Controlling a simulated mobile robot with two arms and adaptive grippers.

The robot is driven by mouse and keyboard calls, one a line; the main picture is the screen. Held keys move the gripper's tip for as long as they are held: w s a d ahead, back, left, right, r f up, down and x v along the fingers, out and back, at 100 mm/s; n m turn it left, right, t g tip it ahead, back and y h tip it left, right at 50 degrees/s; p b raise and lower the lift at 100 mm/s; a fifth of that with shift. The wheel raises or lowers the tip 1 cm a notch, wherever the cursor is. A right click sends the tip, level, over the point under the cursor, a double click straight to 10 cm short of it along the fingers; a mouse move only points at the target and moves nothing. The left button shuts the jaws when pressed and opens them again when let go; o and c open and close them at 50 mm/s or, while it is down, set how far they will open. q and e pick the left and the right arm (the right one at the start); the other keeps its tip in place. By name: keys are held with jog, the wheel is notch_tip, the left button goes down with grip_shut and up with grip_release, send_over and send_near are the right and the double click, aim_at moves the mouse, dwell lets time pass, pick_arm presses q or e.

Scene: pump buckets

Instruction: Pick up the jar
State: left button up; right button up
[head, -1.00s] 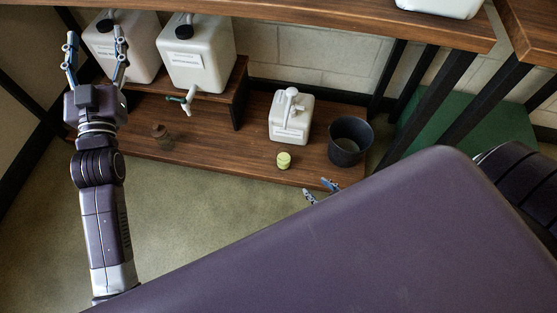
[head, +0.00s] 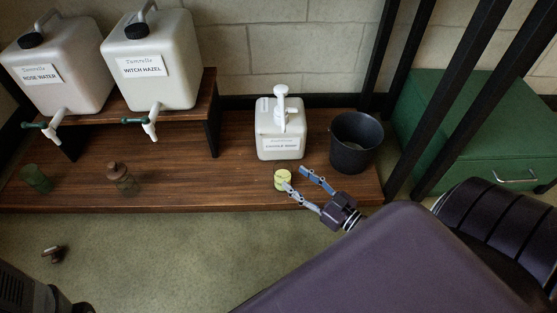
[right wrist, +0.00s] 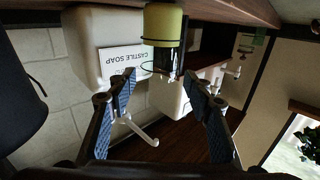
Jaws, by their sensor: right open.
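A small yellow-green jar (head: 283,179) stands near the front edge of the low wooden shelf, in front of the white pump bucket (head: 280,143). My right gripper (head: 295,179) is open, its fingers pointing at the jar from the right. One fingertip overlaps the jar's lower right edge in the head view; I cannot tell whether it touches. In the right wrist view the jar (right wrist: 162,24) shows at the top, beyond the open fingertips (right wrist: 158,77), with nothing held between them. Part of my left arm shows at the lower left of the head view; its gripper is out of sight.
A black bucket (head: 355,142) stands right of the pump bucket, close to my right gripper. A brown jar (head: 120,179) and a dark green jar (head: 36,178) stand farther left. Two white tap containers (head: 150,85) (head: 62,88) stand on a riser. A small dark object (head: 53,253) shows over the floor.

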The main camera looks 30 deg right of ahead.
aim_at(277, 164)
jog(key=b+x, duration=0.2)
jog(key=x, duration=0.4)
jog(key=shift+b, duration=0.35)
jog(key=b+x, duration=0.2)
jog(key=x, duration=0.3)
jog(key=shift+f+b, duration=0.1)
jog(key=shift+b, duration=0.3)
jog(key=shift+w+a, duration=0.15)
jog(key=shift+w, duration=0.3)
grip_shut()
